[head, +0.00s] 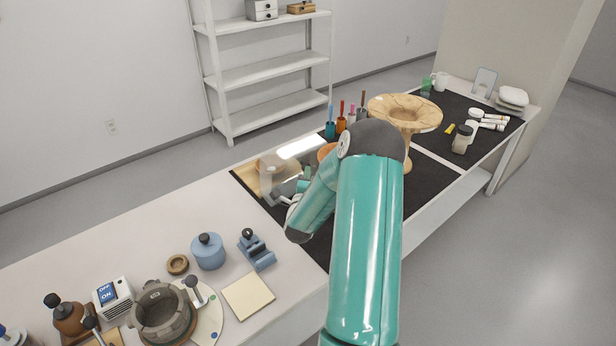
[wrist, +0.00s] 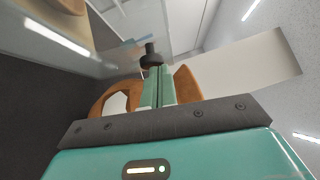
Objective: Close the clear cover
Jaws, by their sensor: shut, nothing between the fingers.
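The clear cover (head: 302,147) is a see-through panel with a bright glare, above a wooden-looking piece on the dark mat, left of my arm in the head view. How far it stands open is hard to tell. In the wrist view a clear panel (wrist: 95,62) crosses the upper left, and a black knob (wrist: 151,56) shows just beyond my fingertips. My gripper (wrist: 157,70) is shut and empty, its teal fingers together close to the knob. I cannot tell whether they touch. In the head view my arm hides much of the gripper.
Orange-brown curved pieces (wrist: 187,84) show on both sides of my fingers. A grey ring-shaped pot (head: 163,312) and blue weight (head: 208,252) stand at front left.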

